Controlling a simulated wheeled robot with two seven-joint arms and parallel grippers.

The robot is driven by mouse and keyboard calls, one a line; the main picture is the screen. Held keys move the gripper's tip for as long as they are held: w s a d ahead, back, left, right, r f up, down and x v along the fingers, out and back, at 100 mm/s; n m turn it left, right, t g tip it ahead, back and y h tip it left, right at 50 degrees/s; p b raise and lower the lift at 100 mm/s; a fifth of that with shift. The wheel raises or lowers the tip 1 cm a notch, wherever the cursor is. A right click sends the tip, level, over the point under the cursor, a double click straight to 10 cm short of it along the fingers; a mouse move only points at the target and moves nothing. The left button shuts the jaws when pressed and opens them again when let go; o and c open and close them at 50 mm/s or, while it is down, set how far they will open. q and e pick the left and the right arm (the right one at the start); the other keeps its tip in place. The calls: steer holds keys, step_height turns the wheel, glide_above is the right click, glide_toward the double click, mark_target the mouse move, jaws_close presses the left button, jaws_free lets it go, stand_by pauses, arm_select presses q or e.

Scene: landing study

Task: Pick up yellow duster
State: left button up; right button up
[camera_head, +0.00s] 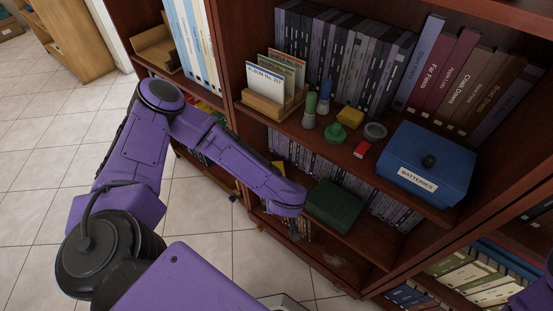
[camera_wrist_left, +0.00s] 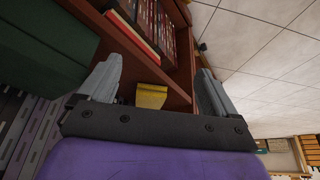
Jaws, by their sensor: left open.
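A small yellow thing, apparently the yellow duster (camera_wrist_left: 151,96), lies on a brown shelf in the left wrist view. It shows between the fingers of my left gripper (camera_wrist_left: 161,68), beyond the dark gripper body that may hide its lower part. The fingers are wide apart and hold nothing. My right gripper is out of view.
A dark green box (camera_head: 334,205) stands on the lower shelf right of my left wrist. The shelf above holds a yellow block (camera_head: 350,117), green and blue small items, a blue batteries box (camera_head: 425,163) and a card holder (camera_head: 272,103). Tiled floor (camera_head: 200,240) is open at left.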

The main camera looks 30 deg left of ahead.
arm_select(q)
steer(key=w+a, duration=0.2)
steer(key=w, duration=0.1)
steer(key=w+a, duration=0.3)
steer(key=shift+a+r, duration=0.1)
steer(key=shift+a, duration=0.05)
steer(key=w+a, duration=0.1)
steer(key=w+a+b, duration=0.1)
steer(key=w, duration=0.1)
steer(key=shift+a+f, duration=0.2)
steer(key=shift+a, duration=0.15)
steer(key=shift+b+x, duration=0.55)
steer(key=shift+x, duration=0.3)
steer(key=shift+w+f, duration=0.15)
steer(key=shift+f, duration=0.25)
steer(key=shift+r, duration=0.1)
steer(key=c, duration=1.1)
